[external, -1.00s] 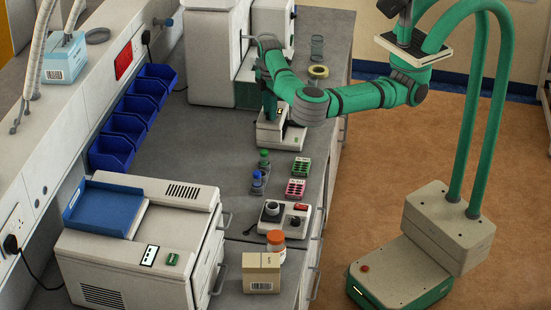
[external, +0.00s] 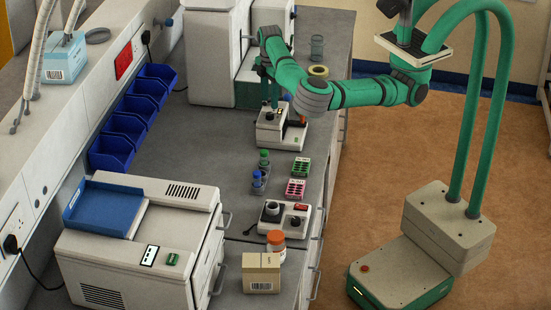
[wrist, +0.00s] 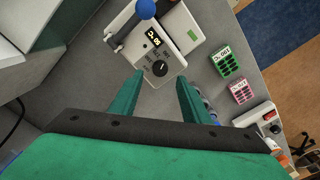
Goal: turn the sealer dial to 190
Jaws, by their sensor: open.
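The sealer (external: 285,131) is a pale bench unit with a small lit display and a round black dial (wrist: 160,68). In the external view my gripper (external: 269,103) hangs over the sealer's left part. Whether a fingertip touches the sealer I cannot tell.
A green rack (wrist: 226,62) and a pink rack (wrist: 239,91) stand right of the sealer in the wrist view. A blue-capped bottle (external: 257,181), a small hotplate-like unit (external: 284,219) and a carton (external: 261,272) stand nearer the camera. Bench left of the sealer is clear.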

